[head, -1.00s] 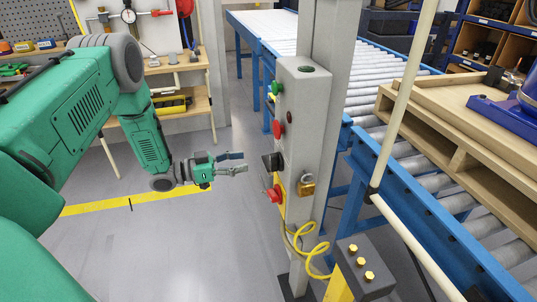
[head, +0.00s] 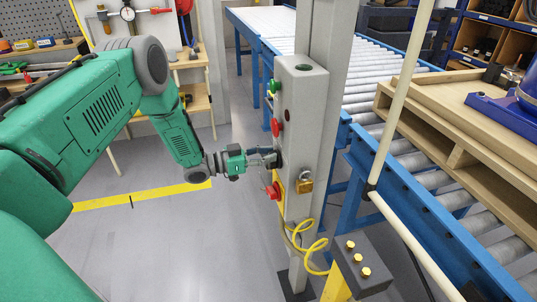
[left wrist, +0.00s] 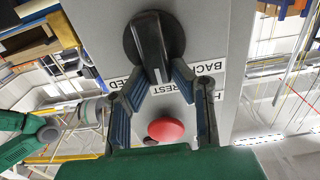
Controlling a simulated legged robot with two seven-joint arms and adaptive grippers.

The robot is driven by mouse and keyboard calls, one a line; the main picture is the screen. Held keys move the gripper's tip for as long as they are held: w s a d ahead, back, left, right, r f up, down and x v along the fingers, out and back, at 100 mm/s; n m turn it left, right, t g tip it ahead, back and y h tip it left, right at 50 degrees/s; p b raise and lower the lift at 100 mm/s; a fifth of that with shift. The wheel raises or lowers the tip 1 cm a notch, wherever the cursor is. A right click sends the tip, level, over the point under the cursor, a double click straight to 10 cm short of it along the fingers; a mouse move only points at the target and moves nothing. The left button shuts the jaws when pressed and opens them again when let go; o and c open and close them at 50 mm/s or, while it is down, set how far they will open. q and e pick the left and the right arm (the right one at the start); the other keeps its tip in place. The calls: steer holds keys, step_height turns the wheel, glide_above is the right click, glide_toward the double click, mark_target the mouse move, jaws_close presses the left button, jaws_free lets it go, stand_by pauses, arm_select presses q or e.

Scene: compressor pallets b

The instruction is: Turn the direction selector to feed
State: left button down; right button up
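The direction selector (left wrist: 153,45) is a black knob with a raised bar handle on the grey control post. In the left wrist view its bar stands nearly upright, its lower end toward the REST label (left wrist: 172,88). BACK (left wrist: 202,67) is to the right; a label ending in ED (left wrist: 115,84) is to the left, partly hidden by a finger. My left gripper (left wrist: 158,76) is open, its fingertips on either side of the bar's lower end; firm contact cannot be told. In the head view my left gripper (head: 274,158) is at the post, hiding the knob. My right gripper is not in view.
A red button (left wrist: 166,130) lies between my fingers in the wrist view. In the head view, another red button (head: 276,127), a lower red knob (head: 273,191) and a padlock (head: 304,182) are on the post (head: 300,110). A roller conveyor (head: 385,90) stands behind.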

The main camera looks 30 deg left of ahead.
arm_select(q)
steer(key=shift+m, duration=0.4)
steer(key=shift+s+d+f+m+b, duration=0.2)
steer(key=shift+m+b, duration=0.2)
steer(key=shift+m, duration=0.95)
steer(key=shift+s+d+f+m+b, duration=0.2)
steer(key=shift+m+b, duration=0.15)
steer(key=shift+m, duration=0.95)
steer(key=shift+s+d+f+m+b, duration=0.15)
steer(key=shift+m+b, duration=0.25)
steer(key=shift+m, duration=0.95)
steer(key=shift+s, duration=0.1)
steer(key=c, duration=1.4)
jaws_free()
steer(key=shift+s+a, duration=0.1)
steer(key=shift+a, duration=0.05)
steer(key=v, duration=1.1)
steer(key=shift+s+a, duration=0.25)
steer(key=shift+a, duration=0.05)
